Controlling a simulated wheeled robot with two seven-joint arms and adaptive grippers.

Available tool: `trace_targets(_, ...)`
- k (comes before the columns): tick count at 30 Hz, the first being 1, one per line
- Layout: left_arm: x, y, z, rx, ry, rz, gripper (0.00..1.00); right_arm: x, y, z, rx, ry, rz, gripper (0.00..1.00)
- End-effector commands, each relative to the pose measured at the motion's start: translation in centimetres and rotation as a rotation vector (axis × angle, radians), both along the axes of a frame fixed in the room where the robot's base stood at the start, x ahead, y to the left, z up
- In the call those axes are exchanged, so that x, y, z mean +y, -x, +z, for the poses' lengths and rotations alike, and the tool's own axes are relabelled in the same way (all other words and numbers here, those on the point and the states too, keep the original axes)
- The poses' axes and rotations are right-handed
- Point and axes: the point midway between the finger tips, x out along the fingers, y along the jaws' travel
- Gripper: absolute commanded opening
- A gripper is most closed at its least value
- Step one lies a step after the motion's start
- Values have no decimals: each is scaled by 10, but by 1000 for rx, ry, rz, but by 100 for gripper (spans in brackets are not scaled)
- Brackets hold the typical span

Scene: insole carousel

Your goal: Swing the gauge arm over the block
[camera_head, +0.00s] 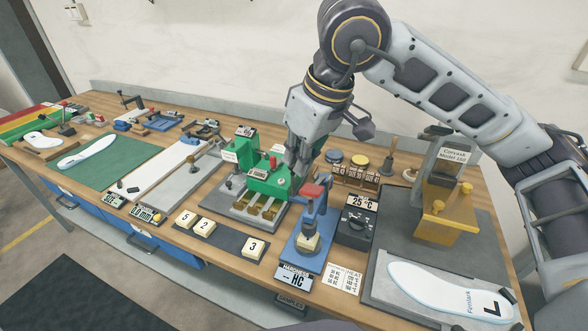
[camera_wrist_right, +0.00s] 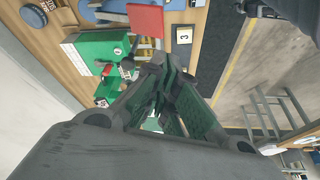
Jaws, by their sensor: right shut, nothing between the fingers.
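The blue hardness gauge (camera_head: 305,262) stands near the front of the bench, with a "HARDNESS -- HC" display before it. Its arm carries a red pad (camera_head: 313,191) on top. A cream block (camera_head: 308,243) sits on the gauge's base, below the arm in the head view. I cannot tell whether the arm is squarely above it. My right gripper (camera_head: 298,170) is shut and empty, pointing down just behind and left of the red pad. In the right wrist view the red pad (camera_wrist_right: 146,20) lies beyond the closed fingertips (camera_wrist_right: 165,75). My left gripper is not in view.
A green fixture (camera_head: 268,180) stands left of the gauge, close to my right gripper. A black box with dial (camera_head: 355,228) stands right of it. Blocks marked 5, 2 and 3 (camera_head: 254,247) lie on a dark strip. A yellow fixture (camera_head: 440,215) stands further right.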

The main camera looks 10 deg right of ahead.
Motion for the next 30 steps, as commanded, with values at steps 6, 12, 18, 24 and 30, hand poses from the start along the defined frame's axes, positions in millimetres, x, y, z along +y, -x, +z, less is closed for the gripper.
trace_targets(6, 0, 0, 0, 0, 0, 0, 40, -6, 7, 31, -2, 0, 0, 0)
trace_targets(12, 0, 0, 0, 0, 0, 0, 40, -10, 12, 49, -1, 0, -1, 0)
trace_targets(18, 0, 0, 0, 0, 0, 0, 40, -11, 14, 54, -1, 0, -1, 0)
trace_targets(24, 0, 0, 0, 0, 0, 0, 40, -11, 14, 54, -1, -1, -1, 0)
trace_targets(30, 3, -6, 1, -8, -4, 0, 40, -9, 15, 54, 8, -9, -5, 0)
